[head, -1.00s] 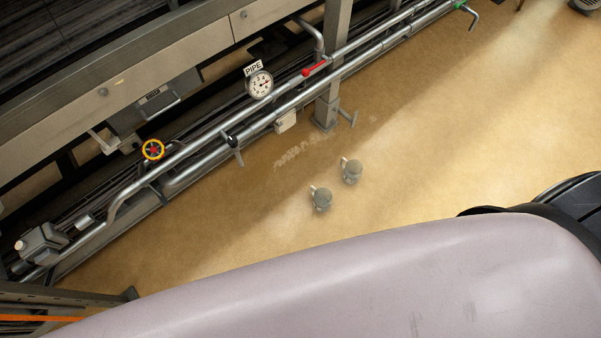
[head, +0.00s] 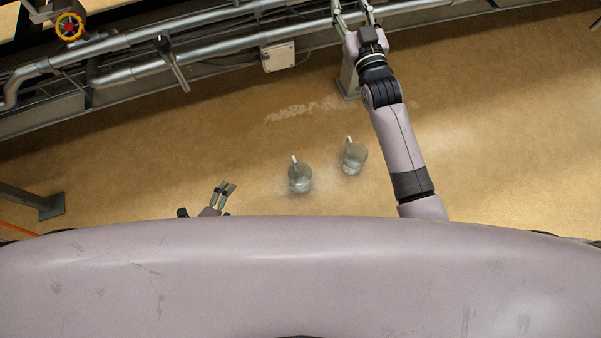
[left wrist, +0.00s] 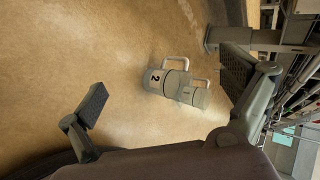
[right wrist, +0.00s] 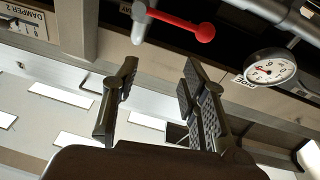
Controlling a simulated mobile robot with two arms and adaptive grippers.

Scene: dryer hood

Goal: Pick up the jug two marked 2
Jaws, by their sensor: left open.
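The jug marked 2 (left wrist: 165,82) is a grey jug with a pale handle on the floor in the left wrist view. A second jug (left wrist: 197,94) is partly hidden behind it. In the head view two jugs stand apart; the left one (head: 300,178), nearer my left gripper, appears to be jug two, though its mark cannot be read there. The other jug (head: 354,158) is to its right. My left gripper (head: 226,186) is open and empty, left of both jugs. My right gripper (right wrist: 158,68) is open and empty, up by the pipes.
A steel post (head: 348,80) stands behind the jugs. A gauge (right wrist: 270,67) and red lever (right wrist: 182,25) are near my right gripper. Floor around the jugs is clear.

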